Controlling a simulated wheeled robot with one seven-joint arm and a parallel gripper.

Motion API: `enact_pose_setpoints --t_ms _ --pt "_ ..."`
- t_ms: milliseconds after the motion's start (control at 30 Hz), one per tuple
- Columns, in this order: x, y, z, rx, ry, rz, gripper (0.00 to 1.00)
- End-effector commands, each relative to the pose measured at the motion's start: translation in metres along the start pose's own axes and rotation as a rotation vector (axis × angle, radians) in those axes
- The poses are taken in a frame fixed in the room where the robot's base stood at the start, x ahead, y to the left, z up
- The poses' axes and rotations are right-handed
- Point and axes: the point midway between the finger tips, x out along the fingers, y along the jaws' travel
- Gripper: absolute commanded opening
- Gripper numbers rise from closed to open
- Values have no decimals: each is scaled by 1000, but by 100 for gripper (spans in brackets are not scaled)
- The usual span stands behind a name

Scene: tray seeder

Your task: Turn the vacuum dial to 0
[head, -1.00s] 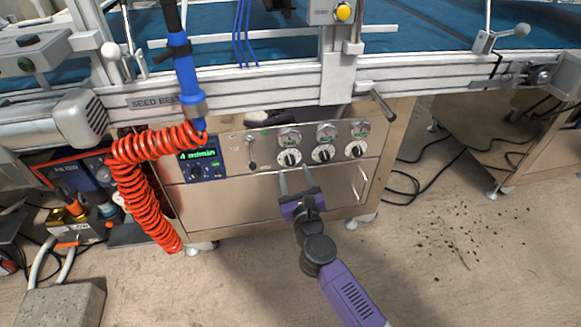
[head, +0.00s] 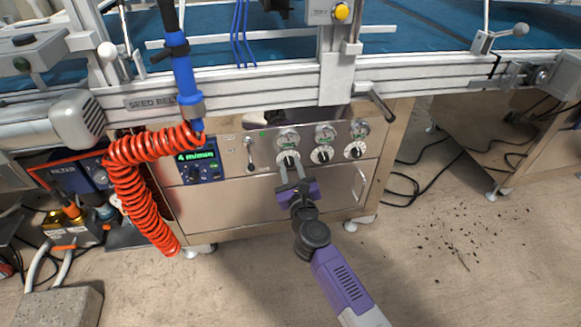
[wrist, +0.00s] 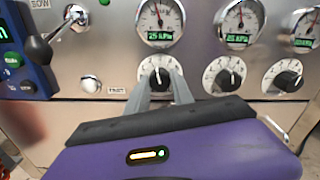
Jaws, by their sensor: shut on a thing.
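Three black knobs on white scale plates sit in a row on the steel front panel. My gripper (head: 291,165) is at the left dial (head: 288,159), with its fingers shut on the knob. In the wrist view my gripper (wrist: 163,80) has one finger on each side of this dial (wrist: 160,72), hiding its lower part. The knob's white line points roughly up. The gauge (wrist: 160,20) above it shows a green readout of about 25 kPa. The dial's label is too small to read.
The middle dial (wrist: 224,76) and right dial (wrist: 284,76) are close to the right of my fingers. A black-knobbed lever (wrist: 42,45) stands out on the left. A red coiled hose (head: 130,190) hangs left of the panel.

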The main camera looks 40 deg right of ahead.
Motion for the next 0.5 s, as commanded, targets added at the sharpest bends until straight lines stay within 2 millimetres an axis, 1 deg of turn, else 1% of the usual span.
enact_pose_setpoints --t_ms 267,500 --pt "0 0 1 -37 1 1 0" --pt "0 0 2 -170 1 1 0"
